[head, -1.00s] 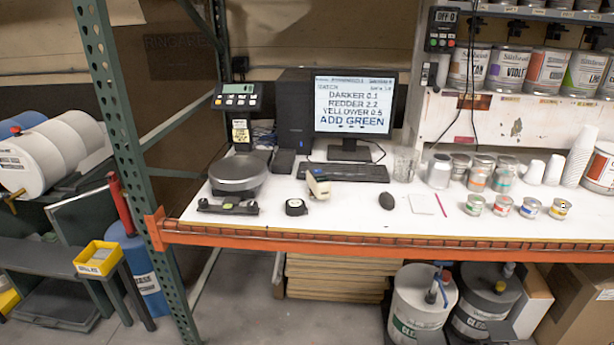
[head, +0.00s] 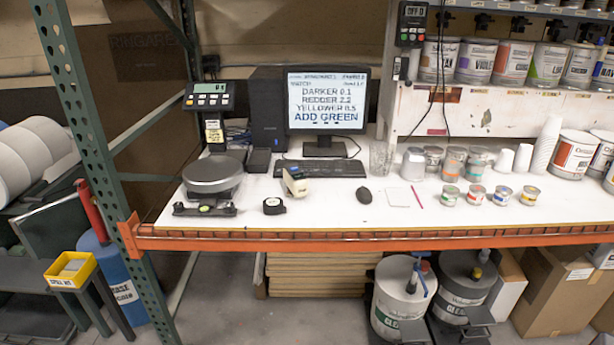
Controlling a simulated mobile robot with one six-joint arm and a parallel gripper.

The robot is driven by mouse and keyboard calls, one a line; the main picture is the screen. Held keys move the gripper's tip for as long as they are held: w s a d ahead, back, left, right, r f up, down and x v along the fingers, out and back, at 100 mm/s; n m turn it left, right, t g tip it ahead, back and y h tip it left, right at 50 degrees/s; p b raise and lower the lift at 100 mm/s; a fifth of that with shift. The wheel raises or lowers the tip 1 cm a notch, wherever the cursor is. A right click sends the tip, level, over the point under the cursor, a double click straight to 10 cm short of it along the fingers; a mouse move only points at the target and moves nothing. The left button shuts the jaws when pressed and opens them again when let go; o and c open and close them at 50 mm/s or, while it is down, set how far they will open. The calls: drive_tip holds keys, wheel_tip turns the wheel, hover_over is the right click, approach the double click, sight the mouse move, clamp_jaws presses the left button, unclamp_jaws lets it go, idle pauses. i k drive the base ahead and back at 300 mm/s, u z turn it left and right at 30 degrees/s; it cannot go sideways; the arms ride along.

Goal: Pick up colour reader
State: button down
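A scale (head: 213,175) stands left, with a level (head: 205,209) before it. The keyboard (head: 320,168) and monitor (head: 327,100) are behind; the mouse (head: 364,196) and small cans (head: 475,194) are right. An orange beam (head: 380,240) edges the bench; a green post (head: 85,130) stands left.

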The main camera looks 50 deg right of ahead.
sight(297, 182)
drive_tip(key=z, duration=0.85)
drive_tip(key=i, duration=0.7)
drive_tip(key=z, duration=0.7)
drive_tip(key=k, duration=0.6)
drive_tip(key=z, duration=0.2)
